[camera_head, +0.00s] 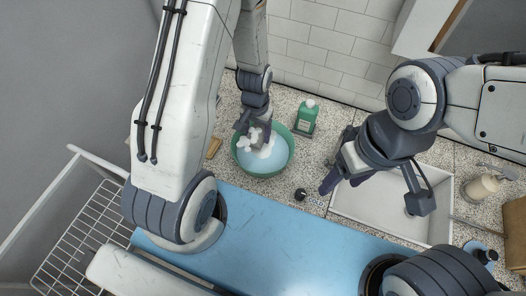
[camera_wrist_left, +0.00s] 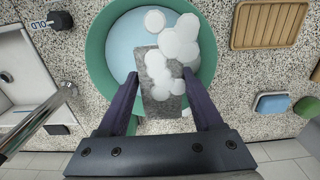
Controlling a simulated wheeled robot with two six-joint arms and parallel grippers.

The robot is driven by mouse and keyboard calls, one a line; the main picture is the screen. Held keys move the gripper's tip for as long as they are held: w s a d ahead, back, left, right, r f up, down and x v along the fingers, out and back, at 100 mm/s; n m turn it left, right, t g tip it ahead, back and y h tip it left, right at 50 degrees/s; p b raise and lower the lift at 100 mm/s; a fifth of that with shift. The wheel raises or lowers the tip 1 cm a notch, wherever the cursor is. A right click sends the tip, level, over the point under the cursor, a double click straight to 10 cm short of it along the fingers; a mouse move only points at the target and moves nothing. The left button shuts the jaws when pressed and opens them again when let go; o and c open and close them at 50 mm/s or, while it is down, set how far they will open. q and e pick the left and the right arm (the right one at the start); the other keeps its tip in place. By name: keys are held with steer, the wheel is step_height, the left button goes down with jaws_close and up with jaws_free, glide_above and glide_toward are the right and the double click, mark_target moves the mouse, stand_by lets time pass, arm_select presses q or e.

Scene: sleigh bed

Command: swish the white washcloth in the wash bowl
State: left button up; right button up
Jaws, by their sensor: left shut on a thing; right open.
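The green wash bowl (camera_head: 290,160) stands on the speckled counter and holds pale blue water (camera_head: 262,163). It fills the top middle of the left wrist view (camera_wrist_left: 97,50). My left gripper (camera_head: 252,133) is over the bowl, pointing down. In the left wrist view my left gripper (camera_wrist_left: 160,74) is shut on the washcloth (camera_wrist_left: 162,107), which looks grey there, between its two dark fingers. White foam blobs (camera_wrist_left: 180,40) cover part of the cloth and water. How deep the cloth sits is unclear. My right gripper (camera_head: 345,181) is open and empty, right of the bowl.
A green bottle (camera_head: 306,118) stands close behind the bowl. A white sink (camera_head: 400,205) lies to the right, with a soap dispenser (camera_head: 481,187) beyond. A slatted wooden tray (camera_wrist_left: 268,24) and a blue sponge (camera_wrist_left: 271,104) lie near the bowl. A small black object (camera_head: 300,194) sits in front.

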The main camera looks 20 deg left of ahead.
arm_select(q)
step_height(320, 180, up, 9)
steer(key=p, duration=0.7)
